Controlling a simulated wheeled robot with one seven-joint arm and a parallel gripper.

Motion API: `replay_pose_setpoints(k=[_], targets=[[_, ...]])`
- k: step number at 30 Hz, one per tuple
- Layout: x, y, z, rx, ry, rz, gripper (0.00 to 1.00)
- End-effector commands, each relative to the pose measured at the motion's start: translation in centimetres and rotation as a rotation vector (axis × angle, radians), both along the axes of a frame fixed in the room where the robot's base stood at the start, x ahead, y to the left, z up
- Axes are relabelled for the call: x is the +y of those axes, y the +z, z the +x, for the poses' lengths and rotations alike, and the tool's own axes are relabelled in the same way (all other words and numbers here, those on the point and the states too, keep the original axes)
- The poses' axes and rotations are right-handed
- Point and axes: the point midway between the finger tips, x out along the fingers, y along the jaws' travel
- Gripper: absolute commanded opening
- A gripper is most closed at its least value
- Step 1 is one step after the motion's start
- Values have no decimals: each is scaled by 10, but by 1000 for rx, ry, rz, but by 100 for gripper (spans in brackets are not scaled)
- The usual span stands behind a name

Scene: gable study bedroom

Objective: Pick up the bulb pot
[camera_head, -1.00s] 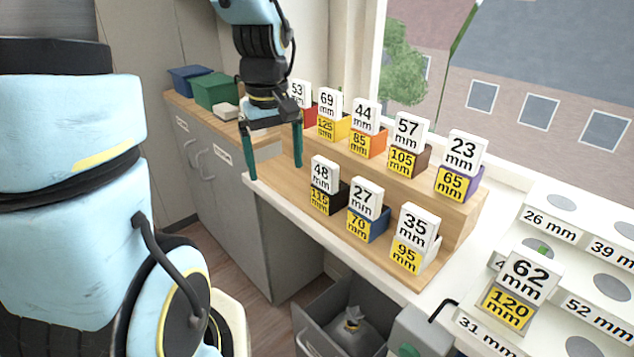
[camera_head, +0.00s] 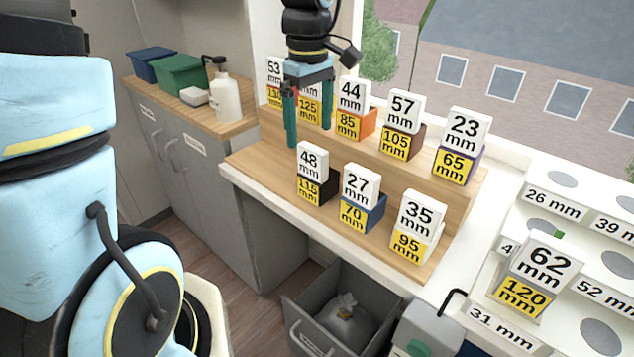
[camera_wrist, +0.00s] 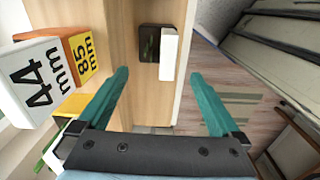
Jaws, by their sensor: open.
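No pot carries a name, so I cannot tell which one is the bulb pot. Small coloured boxes with white and yellow millimetre cards stand on a two-step wooden stand. The black box marked 48 mm and 115 mm (camera_head: 316,180) is on the lower step. A dark box (camera_wrist: 149,44) with a white card and something dark green inside shows beyond my fingertips in the wrist view; it appears to be this same one. My gripper (camera_head: 308,137) points down, open and empty, above and slightly behind the black box. Its teal fingers also show spread apart in the wrist view (camera_wrist: 158,78).
The blue 27 mm box (camera_head: 362,200) and white 35 mm box (camera_head: 418,228) share the lower step. The orange 44 mm box (camera_head: 352,110) and several others fill the upper step. A white rack (camera_head: 560,215) with round holes stands right. A grey bin (camera_head: 312,335) is below.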

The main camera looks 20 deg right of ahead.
Motion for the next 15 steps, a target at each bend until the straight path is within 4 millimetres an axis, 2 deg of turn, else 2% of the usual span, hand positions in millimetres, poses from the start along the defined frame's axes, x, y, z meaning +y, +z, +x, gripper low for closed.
replay_pose_setpoints(k=[3,5,15], targets=[[-14,0,-6,7,27,4,100],[-16,-3,-7,8,35,7,100],[-15,-49,-8,9,38,8,100]])
